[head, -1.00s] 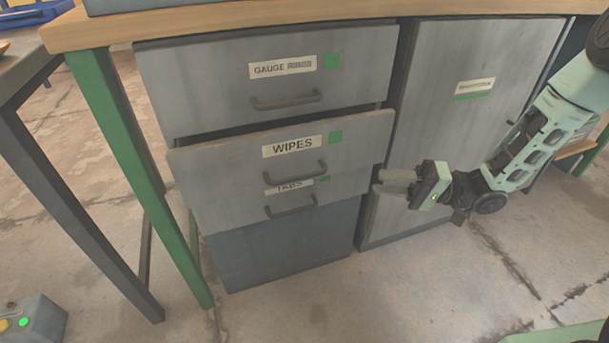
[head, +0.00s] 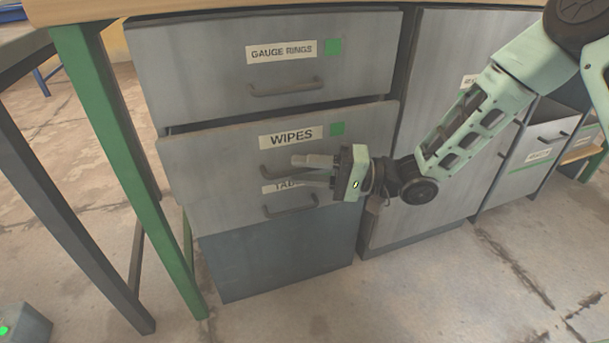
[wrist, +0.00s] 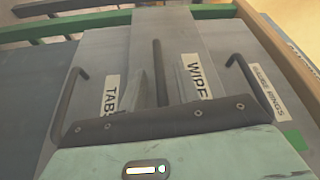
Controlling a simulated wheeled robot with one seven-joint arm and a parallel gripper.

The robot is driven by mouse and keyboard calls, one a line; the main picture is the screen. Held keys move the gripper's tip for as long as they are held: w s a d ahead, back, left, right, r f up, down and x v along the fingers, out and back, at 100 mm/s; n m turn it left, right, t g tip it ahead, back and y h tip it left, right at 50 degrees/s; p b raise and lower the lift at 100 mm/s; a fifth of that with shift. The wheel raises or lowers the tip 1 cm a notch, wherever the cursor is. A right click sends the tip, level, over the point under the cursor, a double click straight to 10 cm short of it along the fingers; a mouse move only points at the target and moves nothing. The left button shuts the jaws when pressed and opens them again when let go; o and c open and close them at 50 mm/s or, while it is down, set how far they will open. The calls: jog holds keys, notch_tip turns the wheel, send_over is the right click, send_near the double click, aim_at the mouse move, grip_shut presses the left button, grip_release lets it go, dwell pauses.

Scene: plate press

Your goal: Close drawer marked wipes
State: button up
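The drawer marked WIPES (head: 225,149) is the middle grey front in the head view. It stands out a little from the cabinet, with a dark gap above its top edge. Its dark bar handle (head: 268,171) is partly hidden by my gripper (head: 299,168). My gripper is open at this handle, its fingers pointing left across the drawer front. In the wrist view, the handle bar (wrist: 158,62) shows between the two spread fingers. I cannot tell whether they touch it.
The GAUGE RINGS drawer (head: 200,75) is above and the TABS drawer (head: 225,214) below. A grey door is right of them, and another open drawer (head: 535,155) is farther right. A green table leg (head: 120,150) stands at left.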

jog(key=shift+a, duration=0.25)
grip_shut()
jog(key=shift+w+a+r+p, duration=0.1)
jog(key=shift+w+a+p, duration=0.2)
jog(key=shift+w+p, duration=0.55)
jog(key=shift+w+a+r+p, duration=0.1)
jog(key=shift+w+a+p, duration=0.25)
jog(key=shift+w, duration=0.8)
jog(key=shift+w+d+f, duration=0.1)
jog(key=shift+w+f, duration=0.05)
grip_release()
jog(key=s+d+f+p, duration=0.1)
jog(key=d+p, duration=0.4)
jog(key=d, duration=1.2)
jog(key=shift+s+f+p, duration=0.15)
jog(key=shift+s+p, duration=0.2)
jog(key=shift+s, duration=0.05)
